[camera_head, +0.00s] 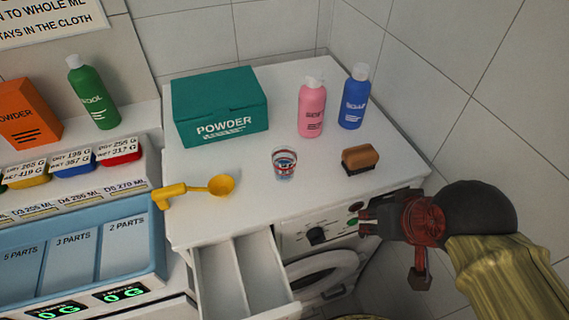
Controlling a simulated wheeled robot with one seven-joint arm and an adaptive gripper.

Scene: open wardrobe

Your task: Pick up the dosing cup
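The dosing cup (284,163) is a small clear cup with red and blue markings. It stands upright on the white top of the washing machine (240,215), near the middle. My gripper (364,222) is at the right, in front of the machine's control panel and to the lower right of the cup.
A brown brush (360,158) lies right of the cup. Pink (312,108) and blue (354,98) bottles and a teal powder box (220,105) stand behind. A yellow scoop (218,185) lies left.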

